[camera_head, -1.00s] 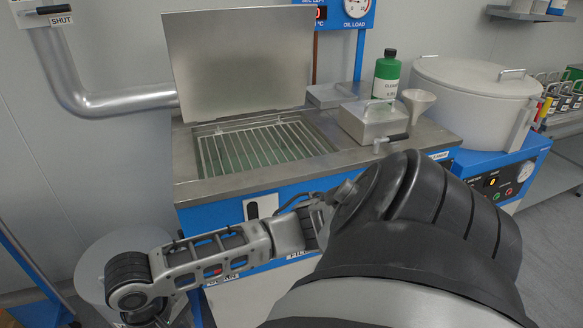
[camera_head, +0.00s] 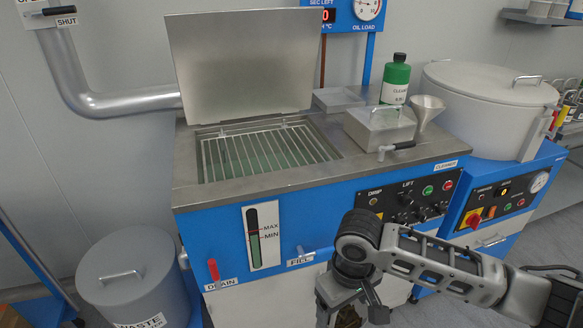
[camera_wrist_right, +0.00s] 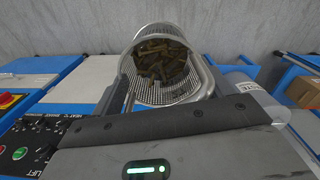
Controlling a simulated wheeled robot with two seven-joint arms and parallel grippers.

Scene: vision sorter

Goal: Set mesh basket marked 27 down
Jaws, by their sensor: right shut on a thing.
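The mesh basket (camera_wrist_right: 163,93) shows in the right wrist view as a round wire basket with brown pieces inside. It is directly beyond my right gripper body, and I cannot read a number on it. My right gripper (camera_head: 350,300) is shut on the basket, low in front of the blue machine in the head view. In that view the fingers are mostly cut off by the lower edge, and only a little brown shows below the wrist. My left gripper is in neither view.
The blue machine (camera_head: 330,190) has an open lid (camera_head: 243,65) and a wire rack (camera_head: 265,150) in its tank. A lidded box (camera_head: 380,125), a green bottle (camera_head: 396,80) and a funnel (camera_head: 427,110) stand on its top. A waste bin (camera_head: 135,280) is at left, a lidded drum (camera_head: 490,105) at right.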

